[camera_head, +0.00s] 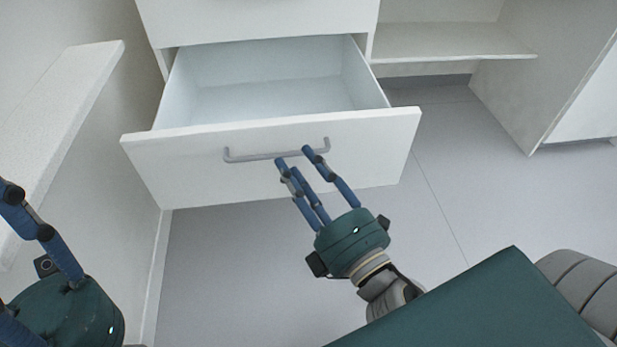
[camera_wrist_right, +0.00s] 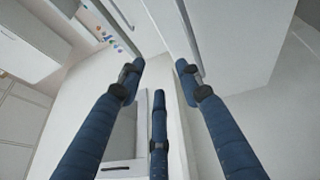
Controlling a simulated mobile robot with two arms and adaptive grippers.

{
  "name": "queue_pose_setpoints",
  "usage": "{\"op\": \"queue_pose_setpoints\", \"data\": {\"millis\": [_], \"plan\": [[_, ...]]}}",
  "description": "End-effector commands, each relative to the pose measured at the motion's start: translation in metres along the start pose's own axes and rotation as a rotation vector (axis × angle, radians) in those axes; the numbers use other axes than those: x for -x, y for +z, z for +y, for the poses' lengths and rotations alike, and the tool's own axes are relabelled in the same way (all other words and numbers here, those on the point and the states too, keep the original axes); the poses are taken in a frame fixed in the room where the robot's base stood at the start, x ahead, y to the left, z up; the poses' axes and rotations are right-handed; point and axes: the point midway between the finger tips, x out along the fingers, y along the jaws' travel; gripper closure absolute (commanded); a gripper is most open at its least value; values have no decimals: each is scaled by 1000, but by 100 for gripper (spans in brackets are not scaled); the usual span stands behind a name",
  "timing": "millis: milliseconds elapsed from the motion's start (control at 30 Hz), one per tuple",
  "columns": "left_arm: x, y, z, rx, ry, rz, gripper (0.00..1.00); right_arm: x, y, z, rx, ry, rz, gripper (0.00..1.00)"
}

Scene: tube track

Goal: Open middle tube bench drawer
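A white drawer (camera_head: 270,155) in the bench is pulled well out, and its inside is empty where it shows. Another white front lies above it. A grey bar handle (camera_head: 250,157) runs across the drawer's front panel. My right gripper (camera_head: 294,157) is at the handle, its blue fingertips near the handle's right half. In the right wrist view its fingers (camera_wrist_right: 160,66) are spread apart; contact with the handle cannot be told. My left gripper (camera_head: 12,255) is at the lower left, away from the drawer, with fingers apart and partly cut off.
A white ledge (camera_head: 60,110) stands along the left wall. An open shelf (camera_head: 450,42) is right of the drawer, with a white side panel (camera_head: 550,70) beyond it. The grey floor (camera_head: 220,270) in front of the drawer is clear.

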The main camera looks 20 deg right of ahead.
Motion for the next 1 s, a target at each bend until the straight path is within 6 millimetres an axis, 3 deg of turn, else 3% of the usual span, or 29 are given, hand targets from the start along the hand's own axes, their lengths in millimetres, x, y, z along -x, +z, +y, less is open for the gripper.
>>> {"op": "queue_pose_setpoints", "data": {"millis": [400, 1000], "plan": [[-8, -1, 0, -1, 3, 5, 60, 27, 0, -3, -1, -3, -2, 65], [-9, -2, 0, -1, 3, 9, 60, 28, -1, -4, 1, -4, 1, 65]]}}
